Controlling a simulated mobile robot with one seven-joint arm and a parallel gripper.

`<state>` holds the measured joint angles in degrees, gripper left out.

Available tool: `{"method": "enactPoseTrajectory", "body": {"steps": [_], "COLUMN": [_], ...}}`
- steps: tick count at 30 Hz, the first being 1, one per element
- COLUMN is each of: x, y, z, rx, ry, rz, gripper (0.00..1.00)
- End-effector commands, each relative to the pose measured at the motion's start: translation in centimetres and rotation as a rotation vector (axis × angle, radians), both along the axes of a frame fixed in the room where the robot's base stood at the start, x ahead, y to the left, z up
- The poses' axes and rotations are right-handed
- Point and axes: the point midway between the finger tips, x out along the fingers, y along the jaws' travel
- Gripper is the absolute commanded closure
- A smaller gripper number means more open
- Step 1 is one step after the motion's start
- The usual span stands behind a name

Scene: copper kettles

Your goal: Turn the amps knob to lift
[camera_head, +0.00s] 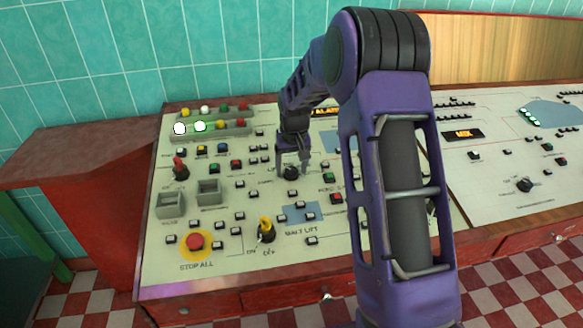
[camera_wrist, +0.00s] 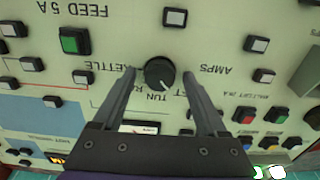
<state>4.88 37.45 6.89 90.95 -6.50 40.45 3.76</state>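The black round knob (camera_wrist: 159,73) sits on the cream panel, with upside-down lettering "AMPS" (camera_wrist: 216,70) to its right and "KETTLE" to its left in the wrist view. Its pale pointer line aims toward the lower right there. My gripper (camera_wrist: 159,72) is open, with one finger on each side of the knob and a small gap visible on both sides. The lettering below the knob is partly hidden by the fingers and hard to read. In the head view the knob (camera_head: 291,173) shows just under my gripper (camera_head: 292,170).
Several small push buttons surround the knob, including a green one (camera_wrist: 75,40) and a white one (camera_wrist: 175,17). In the head view a yellow-handled switch (camera_head: 266,230) and a red stop button (camera_head: 195,241) are nearer the front. My arm hides part of the panel.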

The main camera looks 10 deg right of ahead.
Motion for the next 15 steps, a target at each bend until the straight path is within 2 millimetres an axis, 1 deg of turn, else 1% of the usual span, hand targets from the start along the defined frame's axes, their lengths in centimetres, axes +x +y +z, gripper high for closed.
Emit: {"method": "enactPoseTrajectory", "body": {"steps": [9,11,13,15], "x": [0.0,-0.1,-0.2,-0.5], "y": [0.0,0.0,0.0,0.0], "z": [0.3,0.7,1.6,2.9], "rx": [0.000,0.000,0.000,-0.001], "ry": [-0.001,-0.002,-0.003,-0.004], "rz": [-0.001,-0.001,-0.001,-0.001], "gripper": [0.24,0.24,0.24,0.24]}}
